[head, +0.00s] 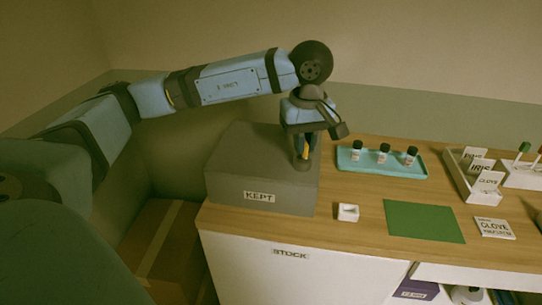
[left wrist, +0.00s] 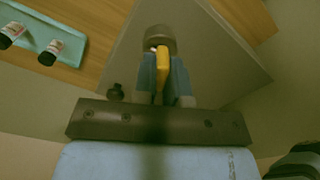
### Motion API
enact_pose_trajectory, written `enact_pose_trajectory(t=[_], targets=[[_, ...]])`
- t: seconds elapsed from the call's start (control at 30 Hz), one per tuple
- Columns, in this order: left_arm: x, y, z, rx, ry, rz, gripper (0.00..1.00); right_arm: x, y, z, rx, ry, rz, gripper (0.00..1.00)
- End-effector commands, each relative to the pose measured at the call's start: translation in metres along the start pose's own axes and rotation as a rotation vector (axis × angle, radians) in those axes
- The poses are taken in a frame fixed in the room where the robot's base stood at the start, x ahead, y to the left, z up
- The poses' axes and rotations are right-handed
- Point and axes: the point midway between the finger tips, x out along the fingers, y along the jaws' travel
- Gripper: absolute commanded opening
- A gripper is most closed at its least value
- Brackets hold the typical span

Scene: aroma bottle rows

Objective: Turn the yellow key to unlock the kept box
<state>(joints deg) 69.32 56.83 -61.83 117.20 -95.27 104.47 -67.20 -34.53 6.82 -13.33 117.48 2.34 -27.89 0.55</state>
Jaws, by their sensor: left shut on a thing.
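The kept box (head: 262,170) is a grey closed box with a "KEPT" label on its front, at the left end of the wooden counter. The yellow key (head: 305,152) stands upright at the box's top, near its right side. My left gripper (head: 305,158) points down over the box top and is shut on the key. In the left wrist view the yellow key (left wrist: 162,62) shows between the blue-grey fingers (left wrist: 163,75), with a dark round lock part (left wrist: 158,38) at their tips. The key's lower end is hidden. My right gripper is not in view.
A teal tray (head: 350,168) with three small bottles stands right of the box. A small white holder (head: 347,212), a green mat (head: 424,221) and a clove card (head: 494,228) lie in front. Labelled white bins (head: 470,185) stand at the right. A wall is behind.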

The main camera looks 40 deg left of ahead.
Motion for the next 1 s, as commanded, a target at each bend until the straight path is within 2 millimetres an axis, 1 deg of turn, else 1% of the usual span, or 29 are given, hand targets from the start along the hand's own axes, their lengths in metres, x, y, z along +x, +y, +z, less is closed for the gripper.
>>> enact_pose_trajectory(t=[0.03, 0.2, 0.3, 0.4, 0.57, 0.6, 0.67, 0.7, 0.73, 1.0], targets=[[0.007, 0.0005, 0.0, 0.075, 0.001, 0.002, 0.0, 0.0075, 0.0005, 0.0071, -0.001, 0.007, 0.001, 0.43], [0.0054, 0.0002, -0.0003, 0.333, 0.002, 0.002, 0.0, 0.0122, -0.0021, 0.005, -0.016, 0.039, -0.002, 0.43], [0.0033, 0.0001, -0.0001, 0.425, 0.0, 0.001, 0.0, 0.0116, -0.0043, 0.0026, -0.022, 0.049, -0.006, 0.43], [0.0013, -0.0002, -0.0001, 0.457, -0.001, -0.001, 0.0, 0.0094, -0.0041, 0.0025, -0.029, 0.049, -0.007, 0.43], [0.0006, -0.0002, -0.0001, 0.457, -0.001, -0.001, 0.0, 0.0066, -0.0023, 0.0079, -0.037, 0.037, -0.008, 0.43], [0.0006, -0.0002, -0.0001, 0.456, -0.001, -0.001, 0.14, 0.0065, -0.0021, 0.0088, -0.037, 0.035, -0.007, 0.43], [0.0005, -0.0001, -0.0001, 0.456, -0.001, -0.001, 0.28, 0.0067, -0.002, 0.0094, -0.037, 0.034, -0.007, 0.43], [0.0005, -0.0001, -0.0001, 0.456, -0.001, -0.001, 0.37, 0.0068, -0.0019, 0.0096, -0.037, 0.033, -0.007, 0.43], [0.0005, -0.0001, -0.0001, 0.455, 0.0, -0.001, 0.38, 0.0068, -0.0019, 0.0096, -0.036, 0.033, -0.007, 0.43], [0.0003, -0.0001, -0.0002, 0.454, 0.0, 0.0, 0.38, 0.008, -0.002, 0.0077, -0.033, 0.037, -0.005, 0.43]])
